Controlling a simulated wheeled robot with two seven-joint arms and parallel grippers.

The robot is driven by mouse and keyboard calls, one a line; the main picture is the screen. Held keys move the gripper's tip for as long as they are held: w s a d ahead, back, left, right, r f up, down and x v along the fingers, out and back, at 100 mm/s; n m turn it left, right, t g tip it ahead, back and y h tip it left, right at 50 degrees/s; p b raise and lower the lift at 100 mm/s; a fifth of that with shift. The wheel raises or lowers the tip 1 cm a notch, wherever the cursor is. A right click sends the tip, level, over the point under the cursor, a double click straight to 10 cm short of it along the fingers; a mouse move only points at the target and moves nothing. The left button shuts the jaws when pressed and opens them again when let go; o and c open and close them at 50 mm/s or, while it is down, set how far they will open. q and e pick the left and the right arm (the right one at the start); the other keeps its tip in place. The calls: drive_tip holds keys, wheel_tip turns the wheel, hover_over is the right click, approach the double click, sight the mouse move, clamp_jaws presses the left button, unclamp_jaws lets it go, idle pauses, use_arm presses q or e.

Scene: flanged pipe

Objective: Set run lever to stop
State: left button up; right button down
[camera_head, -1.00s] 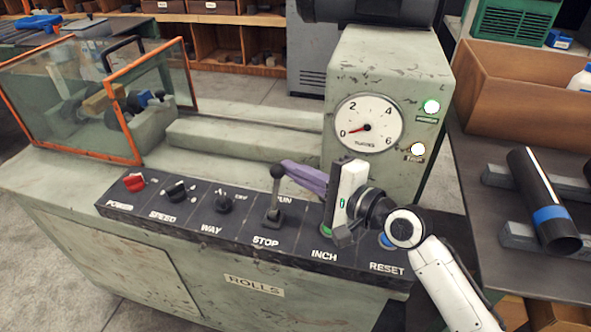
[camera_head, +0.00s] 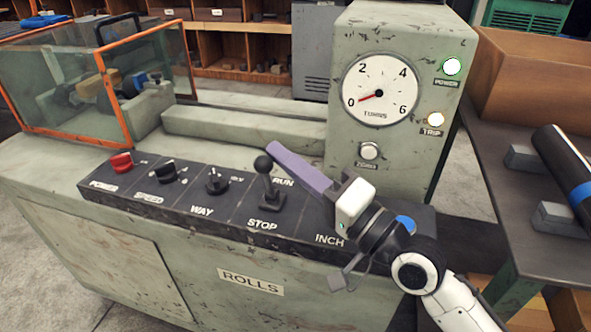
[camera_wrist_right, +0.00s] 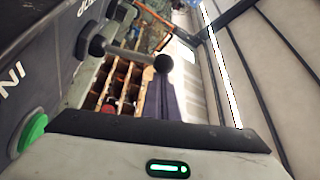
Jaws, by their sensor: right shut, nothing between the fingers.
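The run lever (camera_head: 266,185) is a dark stick with a black ball knob on the sloping control panel, between the RUN label behind it and the STOP label in front. It stands nearly upright in the head view; which setting it is in I cannot tell. My right gripper (camera_head: 272,150) has purple fingers, shut and empty, with their tips just behind and right of the knob. Whether they touch is unclear. In the right wrist view the lever's knob (camera_wrist_right: 162,63) shows close to the purple fingers (camera_wrist_right: 168,98). My left gripper is not in view.
The panel also carries a red power knob (camera_head: 122,162), a speed knob (camera_head: 166,171), a way knob (camera_head: 215,181) and a green inch button (camera_wrist_right: 32,132). A gauge housing (camera_head: 390,50) rises behind my right gripper. A side table (camera_head: 490,170) with a dark pipe (camera_head: 567,165) is at right.

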use_arm(q)
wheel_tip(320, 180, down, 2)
drive_tip(key=b, duration=0.2)
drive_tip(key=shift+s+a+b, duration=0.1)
drive_tip(key=shift+b, duration=0.25)
use_arm(e)
drive_tip(key=shift+s+a+f+n+y, duration=0.15)
drive_tip(key=shift+s+n+y, duration=0.15)
drive_tip(key=shift+s+n, duration=0.25)
drive_tip(key=shift+s+a+f+n+y, duration=0.1)
drive_tip(key=shift+s+n+y, duration=0.2)
drive_tip(key=shift+n, duration=0.35)
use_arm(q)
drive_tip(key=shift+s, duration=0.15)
use_arm(e)
drive_tip(key=w+d+r, duration=0.2)
drive_tip(key=w+r, duration=0.1)
use_arm(q)
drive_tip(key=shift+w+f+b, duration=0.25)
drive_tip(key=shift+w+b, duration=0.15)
drive_tip(key=shift+b, duration=0.3)
use_arm(e)
drive_tip(key=v, duration=1)
drive_tip(key=shift+a+f, duration=0.2)
drive_tip(key=shift+f, duration=0.05)
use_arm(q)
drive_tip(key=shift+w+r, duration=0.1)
